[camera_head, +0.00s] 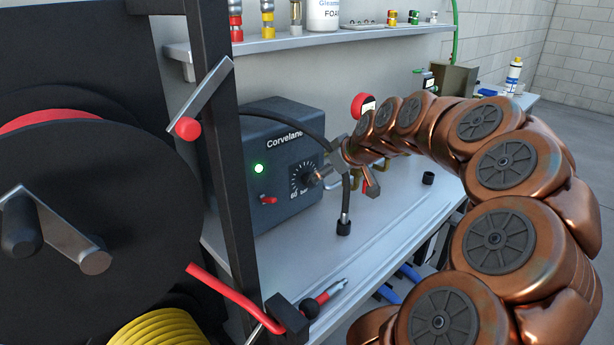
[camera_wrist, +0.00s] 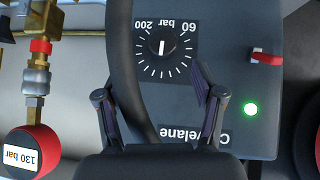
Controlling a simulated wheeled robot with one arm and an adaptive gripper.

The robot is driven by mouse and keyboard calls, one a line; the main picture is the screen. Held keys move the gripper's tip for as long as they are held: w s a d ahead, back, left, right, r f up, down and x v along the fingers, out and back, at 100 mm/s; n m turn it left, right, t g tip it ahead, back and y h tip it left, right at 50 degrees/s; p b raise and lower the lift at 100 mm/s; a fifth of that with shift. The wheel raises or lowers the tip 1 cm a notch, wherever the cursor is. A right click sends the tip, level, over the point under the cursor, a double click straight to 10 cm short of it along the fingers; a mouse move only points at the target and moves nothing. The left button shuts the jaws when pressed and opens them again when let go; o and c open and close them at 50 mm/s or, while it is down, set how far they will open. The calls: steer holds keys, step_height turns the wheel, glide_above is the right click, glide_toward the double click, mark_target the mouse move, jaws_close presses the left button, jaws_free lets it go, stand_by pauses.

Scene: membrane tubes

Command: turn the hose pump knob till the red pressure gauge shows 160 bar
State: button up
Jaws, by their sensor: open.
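The grey Corvelane pump (camera_head: 268,160) stands on the bench with a lit green lamp. Its black knob (camera_wrist: 162,46) shows in the wrist view, with a white pointer line and a dial marked 60 to 200 bar. In the head view the dial (camera_head: 301,174) shows, with the knob beside my gripper. The red gauge (camera_wrist: 30,150) reads 130 bar, its text turned over in the wrist view; it also shows in the head view (camera_head: 362,106). My gripper (camera_wrist: 158,94) is open, its fingers spread on either side below the knob in the wrist view, holding nothing.
A black hose (camera_wrist: 128,75) passes between my fingers in the wrist view, left of the knob. A red switch (camera_wrist: 266,58) sits on the pump. A dark frame post and hose reel (camera_head: 90,200) stand at left.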

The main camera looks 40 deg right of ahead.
mark_target(309, 180)
steer(key=a+p+x, duration=0.1)
steer(key=p+x, duration=0.1)
steer(key=x, duration=0.5)
steer(key=shift+w+d, duration=0.25)
steer(key=shift+w, duration=0.1)
steer(key=shift+f, duration=0.1)
steer(key=shift+c, duration=0.2)
steer(key=c, duration=1.1)
steer(key=shift+d+y+b, duration=0.1)
steer(key=shift+y+b, duration=0.2)
steer(key=shift+b, duration=0.1)
